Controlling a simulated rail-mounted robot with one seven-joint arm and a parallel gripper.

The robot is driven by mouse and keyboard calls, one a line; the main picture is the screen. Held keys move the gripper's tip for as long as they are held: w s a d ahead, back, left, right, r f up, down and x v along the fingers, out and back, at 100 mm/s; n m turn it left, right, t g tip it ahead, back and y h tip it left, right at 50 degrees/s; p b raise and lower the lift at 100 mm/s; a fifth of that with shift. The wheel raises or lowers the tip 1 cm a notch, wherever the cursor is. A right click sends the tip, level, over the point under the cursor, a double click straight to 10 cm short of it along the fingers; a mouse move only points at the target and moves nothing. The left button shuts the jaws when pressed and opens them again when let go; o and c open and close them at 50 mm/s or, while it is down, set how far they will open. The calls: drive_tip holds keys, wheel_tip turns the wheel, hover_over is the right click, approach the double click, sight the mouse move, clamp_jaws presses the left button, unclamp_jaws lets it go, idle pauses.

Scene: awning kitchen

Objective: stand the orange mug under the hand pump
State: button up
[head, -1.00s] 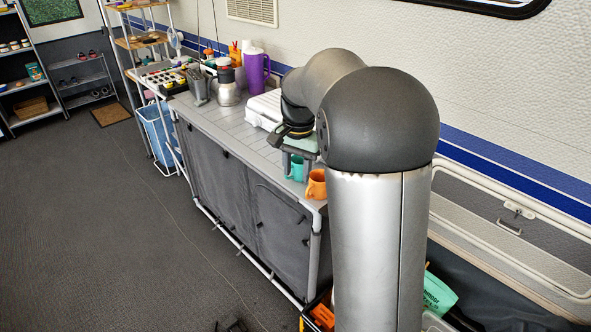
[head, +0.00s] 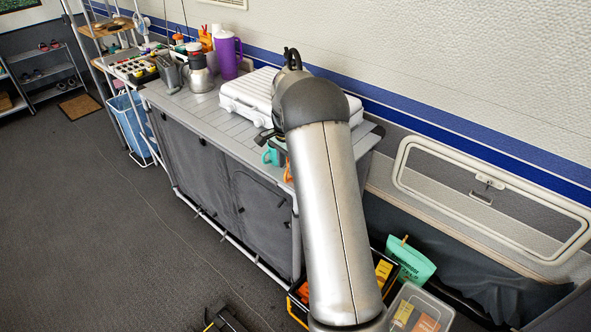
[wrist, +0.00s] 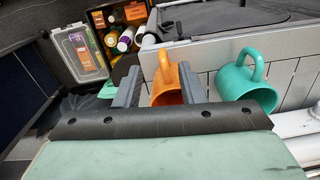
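The orange mug (wrist: 165,92) shows in the wrist view between the two fingers of my gripper (wrist: 158,80), its handle pointing up in the picture. The fingers are apart, with a gap visible on the right of the mug; I cannot tell how far down they reach beside it. In the head view only a sliver of the orange mug (head: 288,172) shows beside my arm, near the counter's front corner. My gripper is mostly hidden there. I cannot make out the hand pump for certain in either view.
A teal mug (wrist: 247,88) stands close beside the orange one. A white case (head: 248,96) lies on the counter (head: 205,118) behind. A steel jug (head: 199,72) and a purple pitcher (head: 227,55) stand at the far end. Crates (head: 386,268) sit on the floor below.

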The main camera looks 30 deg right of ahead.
sight(285, 177)
drive_tip(key=shift+w+a+f+p, duration=0.1)
drive_tip(key=shift+f+p, duration=0.35)
drive_tip(key=shift+f, duration=1.1)
drive_tip(key=shift+w+a+f+p, duration=0.1)
drive_tip(key=shift+f+p, duration=0.35)
drive_tip(key=shift+f, duration=1.1)
drive_tip(key=shift+c, duration=0.4)
clamp_jaws()
